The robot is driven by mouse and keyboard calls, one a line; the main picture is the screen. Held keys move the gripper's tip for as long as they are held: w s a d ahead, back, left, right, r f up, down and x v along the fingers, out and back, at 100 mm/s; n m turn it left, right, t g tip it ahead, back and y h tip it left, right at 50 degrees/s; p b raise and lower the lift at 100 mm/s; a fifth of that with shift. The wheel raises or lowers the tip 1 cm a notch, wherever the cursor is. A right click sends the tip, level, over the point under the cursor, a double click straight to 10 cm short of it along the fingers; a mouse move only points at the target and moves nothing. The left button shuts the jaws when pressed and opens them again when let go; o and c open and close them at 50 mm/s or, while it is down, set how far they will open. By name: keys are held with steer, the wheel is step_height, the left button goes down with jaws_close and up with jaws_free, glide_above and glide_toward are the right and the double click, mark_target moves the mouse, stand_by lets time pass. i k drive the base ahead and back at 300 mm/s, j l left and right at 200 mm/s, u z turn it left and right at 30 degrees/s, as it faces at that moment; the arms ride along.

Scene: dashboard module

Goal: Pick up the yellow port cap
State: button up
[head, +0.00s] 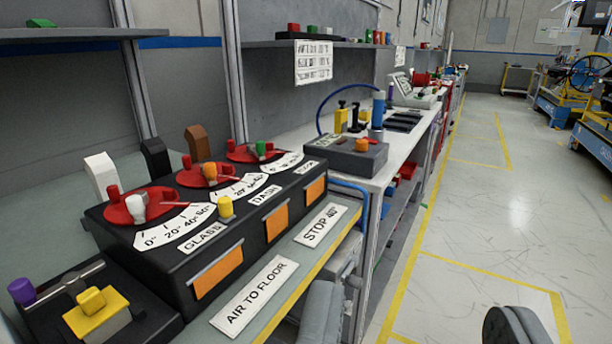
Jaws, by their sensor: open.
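The dashboard module (160,255) is a black box on the bench at the left, with red dials and white scales on its sloped top. A small yellow port cap (226,208) stands upright on its top near the front edge, between the GLASS and DASH labels. White, orange and green caps sit on the dials. My gripper (414,318) shows at the bottom edge as two grey fingers set wide apart. It is open and empty, to the right of and apart from the module and the cap. The lower parts of the fingers are cut off.
A black fixture with a yellow block (92,301) and a purple knob (22,292) stands at the lower left. A grey box with an orange button (361,145) is on the bench beyond the module. A shelf hangs above.

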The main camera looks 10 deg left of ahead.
mark_target(96, 307)
steer(key=u, duration=1.05)
